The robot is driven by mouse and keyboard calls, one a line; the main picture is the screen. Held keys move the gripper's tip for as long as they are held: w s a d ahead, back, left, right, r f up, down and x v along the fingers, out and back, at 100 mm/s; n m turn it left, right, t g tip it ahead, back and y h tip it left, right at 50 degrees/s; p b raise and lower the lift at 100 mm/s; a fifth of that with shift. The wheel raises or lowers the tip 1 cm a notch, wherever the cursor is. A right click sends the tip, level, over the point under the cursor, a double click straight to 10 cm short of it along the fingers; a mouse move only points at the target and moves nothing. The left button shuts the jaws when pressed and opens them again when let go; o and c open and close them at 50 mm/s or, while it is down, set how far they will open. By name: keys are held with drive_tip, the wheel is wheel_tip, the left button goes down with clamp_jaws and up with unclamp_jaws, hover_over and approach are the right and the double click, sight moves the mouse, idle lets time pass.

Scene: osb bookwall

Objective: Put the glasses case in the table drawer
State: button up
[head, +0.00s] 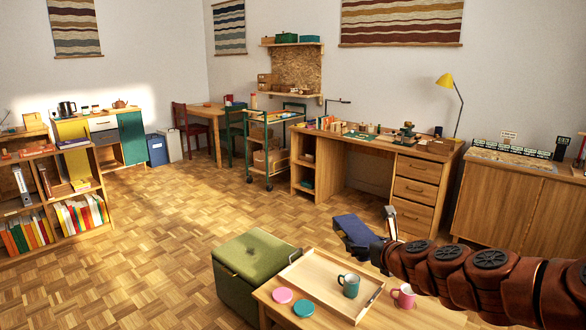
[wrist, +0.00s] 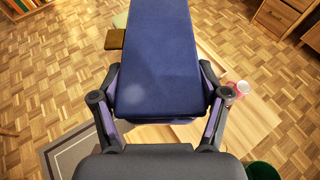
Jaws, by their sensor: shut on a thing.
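The dark blue glasses case (head: 352,231) is held up in the air above the far side of the low wooden table (head: 385,318). My gripper (head: 376,238) is shut on it. In the wrist view the case (wrist: 160,50) fills the upper middle, with a finger on each side. The low table also shows behind it in the wrist view (wrist: 255,118). I cannot make out a drawer on the low table; its front is out of sight. The desk by the wall has a stack of closed drawers (head: 415,190).
A wooden tray (head: 310,288) on the low table holds a teal mug (head: 348,285). A pink mug (head: 404,296), a pink coaster (head: 282,295) and a teal coaster (head: 303,308) lie beside it. A green storage stool (head: 250,256) stands left. The parquet floor beyond is clear.

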wheel_tip(320, 180, up, 10)
drive_tip(key=p, duration=0.9)
drive_tip(key=shift+r, duration=0.1)
drive_tip(key=w+f+m+h, duration=0.1)
drive_tip(key=f, duration=0.3)
drive_tip(key=f+m+h, duration=0.1)
drive_tip(key=f, duration=0.3)
drive_tip(key=w+f+h, duration=0.1)
drive_tip(key=f, duration=0.3)
drive_tip(key=shift+w+d+m, duration=0.1)
drive_tip(key=shift+w+m, duration=0.2)
drive_tip(key=shift+m, duration=0.1)
drive_tip(key=shift+f+m+t+h, duration=0.3)
drive_tip(key=shift+f+t+h, duration=0.15)
drive_tip(key=shift+f, duration=0.3)
